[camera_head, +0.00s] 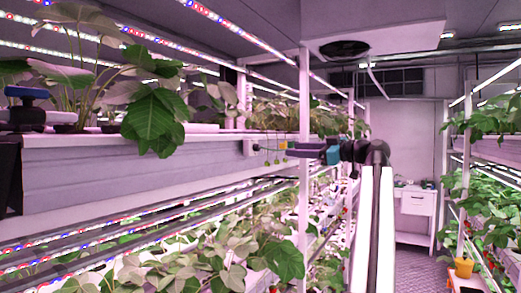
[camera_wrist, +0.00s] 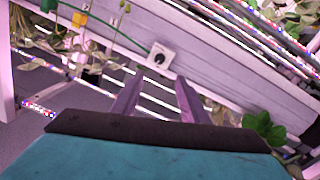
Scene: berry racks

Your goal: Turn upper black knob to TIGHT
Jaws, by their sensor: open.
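A round black knob (camera_wrist: 159,59) sits on a small white square plate on the side of a pale grey rack trough. No marking is readable on it, and I cannot tell whether it is the upper one. In the head view a small white plate (camera_head: 248,148) shows on the trough's end, its knob too small to make out. My gripper (camera_wrist: 160,78) is open and empty, its two purple fingers pointing toward the knob, which appears just beyond and between the tips. In the head view my gripper (camera_head: 276,146) reaches left toward the plate from the aisle side.
A blue-topped black fitting (camera_head: 27,100) stands at far left. Leafy plants and a white rack post (camera_head: 304,200) are close by. The aisle floor (camera_head: 415,262) is clear.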

